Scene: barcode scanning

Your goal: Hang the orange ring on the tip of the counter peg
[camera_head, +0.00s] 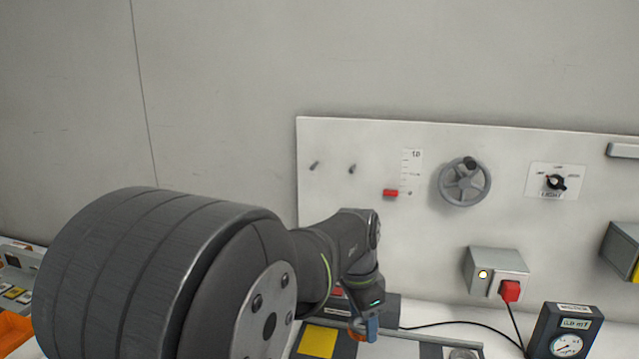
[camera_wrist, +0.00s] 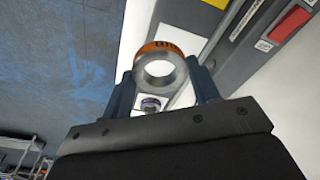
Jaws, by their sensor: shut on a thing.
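My gripper (camera_wrist: 160,74) has its two blue fingers shut on the orange ring (camera_wrist: 158,47) in the wrist view. The ring has an orange outer band with dark markings and a pale grey inner face, and its hole faces the camera. In the head view my gripper (camera_head: 366,327) is low in the middle, with a bit of the ring's orange (camera_head: 356,324) showing beside a blue finger. Two short pegs, a left one (camera_head: 314,165) and a right one (camera_head: 351,168), stick out of the wall panel. I cannot tell which thing is the counter peg.
The white panel (camera_head: 400,245) also carries a red slider (camera_head: 390,193), a handwheel (camera_head: 465,182) and a knob (camera_head: 556,182). A grey box (camera_head: 497,271) with a red plug and a dark gauge (camera_head: 565,335) stand right of my gripper. A yellow square (camera_head: 318,341) lies at its left.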

